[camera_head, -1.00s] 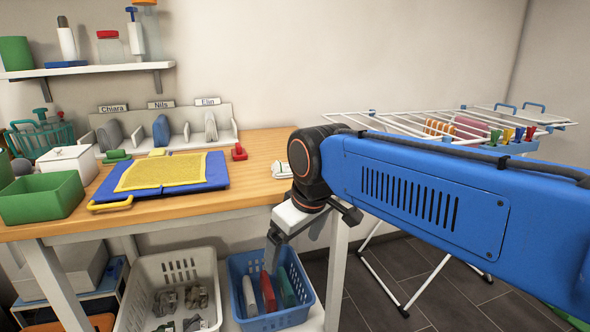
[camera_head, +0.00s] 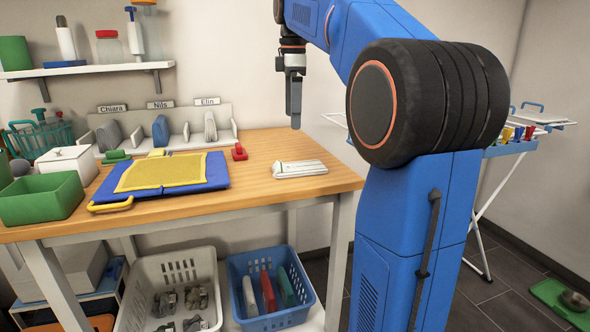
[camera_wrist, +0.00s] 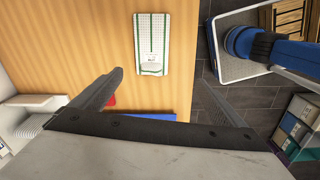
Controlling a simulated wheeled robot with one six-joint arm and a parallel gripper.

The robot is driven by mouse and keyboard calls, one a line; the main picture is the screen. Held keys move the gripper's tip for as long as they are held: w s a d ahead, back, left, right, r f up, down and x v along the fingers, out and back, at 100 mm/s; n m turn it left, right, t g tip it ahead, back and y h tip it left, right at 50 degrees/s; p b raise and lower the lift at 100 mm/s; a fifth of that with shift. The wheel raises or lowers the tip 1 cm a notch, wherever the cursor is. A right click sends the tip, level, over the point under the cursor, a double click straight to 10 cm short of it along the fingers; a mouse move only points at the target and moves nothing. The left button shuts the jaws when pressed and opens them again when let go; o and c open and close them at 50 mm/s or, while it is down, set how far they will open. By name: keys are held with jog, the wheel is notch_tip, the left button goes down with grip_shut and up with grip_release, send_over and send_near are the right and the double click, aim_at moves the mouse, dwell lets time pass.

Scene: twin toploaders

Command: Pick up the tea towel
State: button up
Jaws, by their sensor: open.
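The tea towel (camera_head: 299,169) is a flat, folded white cloth with green stripes. It lies near the right end of the wooden table. In the wrist view the tea towel (camera_wrist: 152,44) lies beyond the fingertips, between their lines, with a printed grid and dark lettering. My gripper (camera_head: 295,124) hangs pointing down above the table, over the towel's far side and clear of it. In the wrist view my gripper (camera_wrist: 163,73) has its fingers wide apart with nothing between them.
A blue board with a yellow cloth (camera_head: 165,172) and a red item (camera_head: 239,152) lie left of the towel on the table (camera_head: 256,190). An organiser with name labels (camera_head: 183,138) stands behind. Baskets stand below. A drying rack (camera_head: 515,146) is at the right.

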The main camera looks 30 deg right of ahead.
jog(key=w+d+r+n, duration=0.1)
jog(key=w+d+r, duration=0.1)
jog(key=d, duration=0.1)
send_near(296, 167)
jog(key=f, duration=0.7)
jog(key=shift+w+d+f, duration=0.1)
jog(key=shift+w+f, duration=0.15)
jog(key=shift+f, duration=0.15)
jog(key=c, duration=1.2)
